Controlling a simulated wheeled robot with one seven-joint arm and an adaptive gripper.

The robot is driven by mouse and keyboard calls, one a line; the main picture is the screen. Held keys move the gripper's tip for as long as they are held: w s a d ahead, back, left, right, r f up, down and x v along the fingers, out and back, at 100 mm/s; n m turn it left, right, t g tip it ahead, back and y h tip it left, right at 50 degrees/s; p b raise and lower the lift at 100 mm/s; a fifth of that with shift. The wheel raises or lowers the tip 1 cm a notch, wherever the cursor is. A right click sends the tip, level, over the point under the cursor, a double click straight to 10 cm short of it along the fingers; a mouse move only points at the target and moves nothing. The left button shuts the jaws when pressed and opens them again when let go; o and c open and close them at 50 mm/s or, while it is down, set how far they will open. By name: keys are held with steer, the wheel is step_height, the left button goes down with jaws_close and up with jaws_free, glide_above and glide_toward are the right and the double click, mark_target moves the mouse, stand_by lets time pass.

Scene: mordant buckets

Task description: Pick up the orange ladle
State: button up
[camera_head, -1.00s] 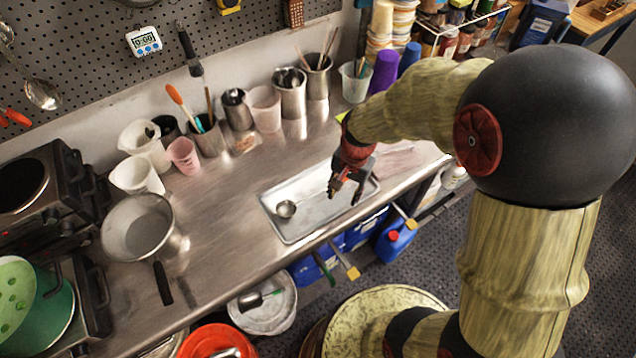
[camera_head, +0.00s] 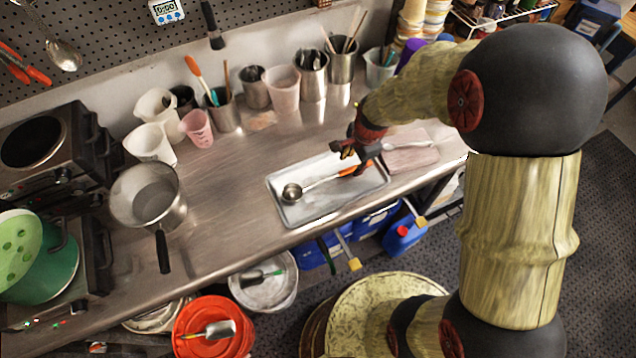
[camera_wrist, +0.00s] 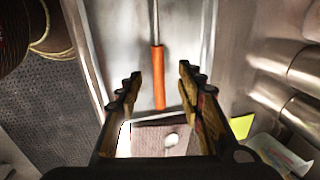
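The orange ladle (camera_head: 318,183) lies in a shallow metal tray (camera_head: 318,209) on the steel counter. Its round metal bowl is at the tray's left and its orange handle at the right. In the wrist view the orange handle (camera_wrist: 158,80) runs up the picture, with its thin metal shaft beyond. My gripper (camera_head: 352,152) is over the handle end of the tray. In the wrist view my gripper (camera_wrist: 159,78) is open, its fingers to either side of the handle with gaps. The handle looks to be below the fingertips; the exact height is unclear.
A pinkish-brown board (camera_head: 410,158) with a pale utensil lies right of the tray. Cups and metal canisters (camera_head: 312,75) of utensils line the wall. A saucepan (camera_head: 147,195) stands at left, near the burners. The counter between saucepan and tray is clear.

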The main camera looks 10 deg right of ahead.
mark_target(351, 168)
steer(key=f, duration=0.3)
steer(key=f+b, duration=0.1)
steer(key=shift+w+f, duration=0.25)
steer(key=shift+w, duration=0.1)
steer(key=shift+s, duration=0.1)
steer(key=shift+c, duration=0.8)
steer(key=c, duration=0.7)
jaws_close()
